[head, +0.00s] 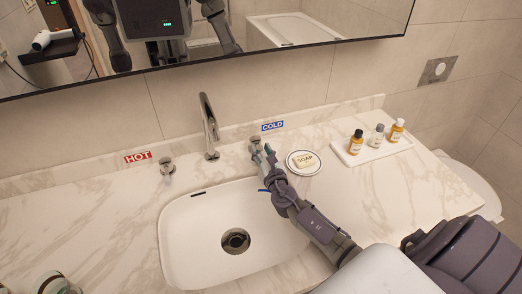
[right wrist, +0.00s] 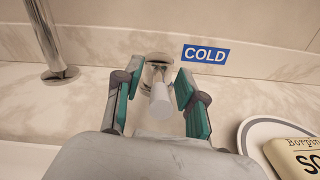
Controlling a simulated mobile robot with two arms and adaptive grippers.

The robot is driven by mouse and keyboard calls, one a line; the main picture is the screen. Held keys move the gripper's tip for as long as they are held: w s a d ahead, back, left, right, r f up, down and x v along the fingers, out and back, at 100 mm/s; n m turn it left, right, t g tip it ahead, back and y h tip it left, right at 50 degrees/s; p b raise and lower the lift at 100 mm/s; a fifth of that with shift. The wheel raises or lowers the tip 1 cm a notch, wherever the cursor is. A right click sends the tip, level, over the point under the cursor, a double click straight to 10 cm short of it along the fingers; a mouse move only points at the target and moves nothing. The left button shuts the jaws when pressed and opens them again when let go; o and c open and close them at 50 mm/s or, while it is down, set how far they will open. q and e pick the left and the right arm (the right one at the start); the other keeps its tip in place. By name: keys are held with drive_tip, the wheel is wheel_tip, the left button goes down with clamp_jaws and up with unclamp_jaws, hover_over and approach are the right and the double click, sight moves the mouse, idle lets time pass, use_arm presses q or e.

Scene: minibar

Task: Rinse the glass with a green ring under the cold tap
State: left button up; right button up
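My right gripper (head: 264,157) is at the cold tap handle, beside the blue COLD label (head: 272,126). In the right wrist view its fingers (right wrist: 157,100) are open, one on each side of the cold tap handle (right wrist: 160,104), with gaps showing. The spout (head: 209,127) rises behind the white sink (head: 176,243); no water shows from it. A clear glass (head: 55,284) with a dark ring is cut off at the bottom left edge; I cannot tell the ring's colour. My left gripper is not directly in view.
The hot tap handle (head: 168,169) stands left of the spout. A soap bar (head: 304,160) on a round dish is close to the right of my right gripper. A white tray (head: 372,151) with three small bottles lies further right. The counter left of the sink is mostly clear.

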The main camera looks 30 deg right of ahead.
drive_tip(key=shift+w, duration=0.25)
clamp_jaws()
drive_tip(key=shift+d, duration=0.1)
